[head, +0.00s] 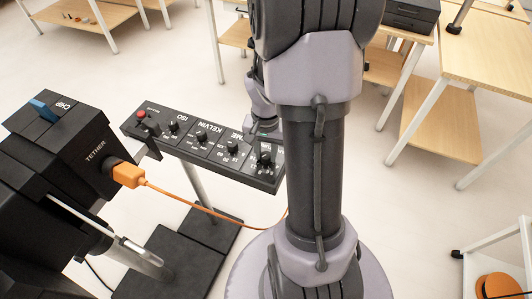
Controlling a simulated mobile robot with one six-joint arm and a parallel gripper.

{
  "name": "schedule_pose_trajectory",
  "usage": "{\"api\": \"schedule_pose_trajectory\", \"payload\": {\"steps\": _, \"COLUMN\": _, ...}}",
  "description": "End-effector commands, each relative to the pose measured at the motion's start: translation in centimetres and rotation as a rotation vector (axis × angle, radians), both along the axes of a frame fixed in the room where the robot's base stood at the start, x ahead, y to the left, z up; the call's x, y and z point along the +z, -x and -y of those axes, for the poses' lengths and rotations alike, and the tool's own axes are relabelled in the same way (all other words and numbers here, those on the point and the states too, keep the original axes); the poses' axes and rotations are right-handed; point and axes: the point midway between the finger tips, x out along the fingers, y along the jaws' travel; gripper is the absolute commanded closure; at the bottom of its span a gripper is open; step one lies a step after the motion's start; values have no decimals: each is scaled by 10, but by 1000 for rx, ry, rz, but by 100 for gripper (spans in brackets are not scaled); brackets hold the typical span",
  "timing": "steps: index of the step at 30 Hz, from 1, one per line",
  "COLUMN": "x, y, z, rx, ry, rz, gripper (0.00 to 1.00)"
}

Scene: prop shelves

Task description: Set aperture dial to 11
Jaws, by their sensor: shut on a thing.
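A long black control panel (262,180) on a stand carries a row of small black dials, with labels upside down in this view. ISO and KELVIN can be read; a third label is partly hidden. The aperture dial (265,158) appears to be the one at the right end, its label mostly covered. My gripper (264,138) points down at that end from the far side, shut on what seems to be this dial. My arm hides part of the panel's right end. The dial's numbers and pointer are too small to read.
A dark camera body (70,140) stands close on the left, with an orange plug (127,175) and a cable running under the panel towards my arm. A red button (141,114) sits at the panel's left end. Wooden shelves (430,125) stand at the back right.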

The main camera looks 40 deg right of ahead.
Motion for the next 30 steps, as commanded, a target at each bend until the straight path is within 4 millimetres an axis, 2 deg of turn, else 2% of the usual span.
{"api": "schedule_pose_trajectory", "payload": {"steps": 9, "x": 0, "y": -1, "z": 0, "rx": -85, "ry": 1, "rz": 2, "gripper": 100}}
{"api": "schedule_pose_trajectory", "payload": {"steps": 23, "x": 1, "y": -1, "z": 0, "rx": -97, "ry": 1, "rz": 2, "gripper": 100}}
{"api": "schedule_pose_trajectory", "payload": {"steps": 24, "x": 1, "y": -1, "z": 0, "rx": -97, "ry": 1, "rz": 2, "gripper": 69}}
{"api": "schedule_pose_trajectory", "payload": {"steps": 27, "x": 1, "y": -1, "z": 0, "rx": -96, "ry": 1, "rz": 2, "gripper": 50}}
{"api": "schedule_pose_trajectory", "payload": {"steps": 30, "x": 0, "y": 0, "z": 0, "rx": -96, "ry": 0, "rz": 1, "gripper": 49}}
